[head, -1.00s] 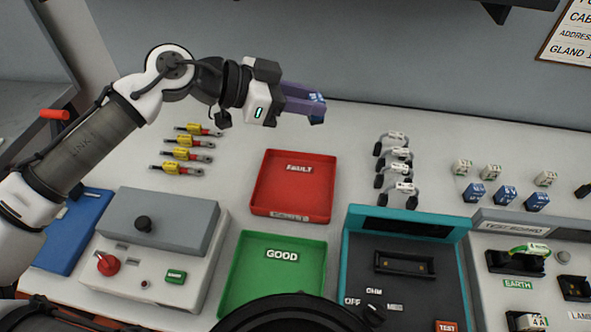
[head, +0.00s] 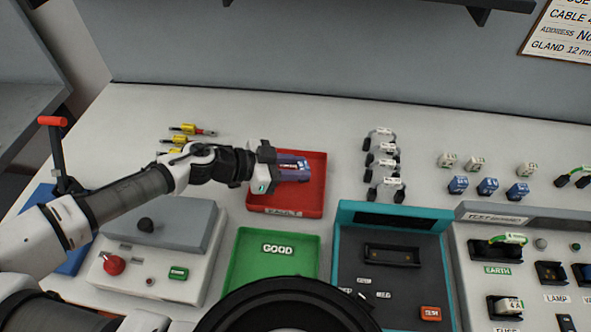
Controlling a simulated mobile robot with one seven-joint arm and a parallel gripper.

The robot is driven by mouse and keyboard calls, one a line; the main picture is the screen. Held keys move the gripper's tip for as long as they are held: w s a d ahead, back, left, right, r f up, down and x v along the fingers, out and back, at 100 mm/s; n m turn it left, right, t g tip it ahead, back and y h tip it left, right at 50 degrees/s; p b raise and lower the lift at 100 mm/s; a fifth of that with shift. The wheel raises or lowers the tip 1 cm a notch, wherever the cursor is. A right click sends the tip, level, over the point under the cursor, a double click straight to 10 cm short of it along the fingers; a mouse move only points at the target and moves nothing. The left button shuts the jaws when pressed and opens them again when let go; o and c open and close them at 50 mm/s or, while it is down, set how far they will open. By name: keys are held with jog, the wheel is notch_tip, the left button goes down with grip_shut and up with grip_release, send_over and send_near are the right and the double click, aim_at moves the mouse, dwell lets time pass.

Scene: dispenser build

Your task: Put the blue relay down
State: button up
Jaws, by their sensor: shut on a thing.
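My gripper (head: 292,169) is over the red FAULT tray (head: 314,203), its purple-blue fingers pointing right. It is shut on the blue relay (head: 304,166), of which only a small part shows at the fingertips. The green GOOD tray (head: 238,268) lies in front of the red tray and is empty.
Several blue relays (head: 487,186) and white blocks (head: 475,163) stand at the right. Cable loops (head: 382,165) lie right of the red tray. A teal-framed tester (head: 345,230) and a grey box (head: 180,222) stand in front. Yellow-sleeved leads (head: 186,129) lie behind my arm.

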aim_at(296, 188)
jog(key=shift+f, duration=1.2)
jog(key=shift+f, duration=0.1)
jog(key=shift+f, duration=0.25)
jog(key=o, duration=0.9)
jog(key=shift+s+f, duration=0.15)
jog(key=shift+o, duration=0.2)
jog(key=shift+r, duration=0.35)
jog(key=shift+a, duration=0.25)
jog(key=b+v, duration=0.4)
jog(key=v, duration=0.7)
jog(key=shift+a+r, duration=0.2)
jog(key=shift+r, duration=0.1)
